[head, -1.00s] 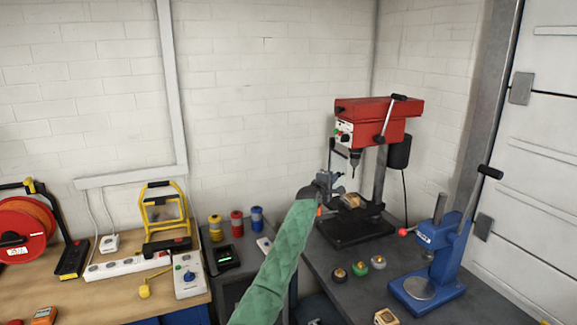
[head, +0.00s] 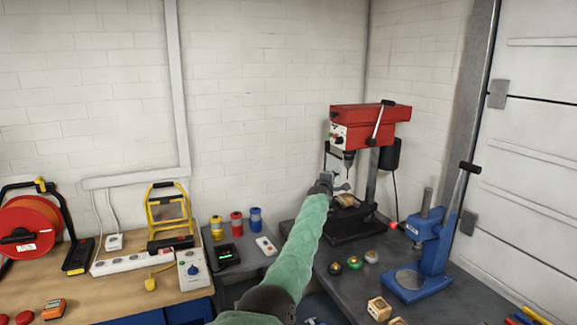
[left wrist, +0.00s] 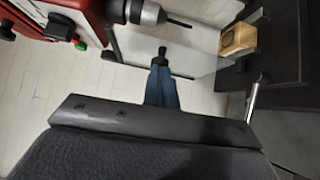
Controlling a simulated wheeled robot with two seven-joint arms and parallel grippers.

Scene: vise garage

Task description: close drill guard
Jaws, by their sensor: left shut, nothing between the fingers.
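The red drill press (head: 365,114) stands on the dark bench at the right, with its chuck (head: 349,158) pointing down; the chuck also shows in the left wrist view (left wrist: 146,12). The clear guard panel (head: 336,160) hangs on a dark frame left of the chuck. In the left wrist view the pale see-through panel (left wrist: 195,48) spans beyond my fingers. My left gripper (head: 327,177) is shut and empty, close to the guard's lower part; its blue, black-tipped fingers (left wrist: 161,75) overlap the panel. I cannot tell whether they touch it. My right gripper is not in view.
A wooden block (head: 345,200) sits on the drill's base, beneath the chuck; it shows in the wrist view (left wrist: 238,39). A blue arbor press (head: 432,245) stands to the right. Several small knobs (head: 353,262) lie on the bench front. A yellow lamp (head: 168,215) stands at left.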

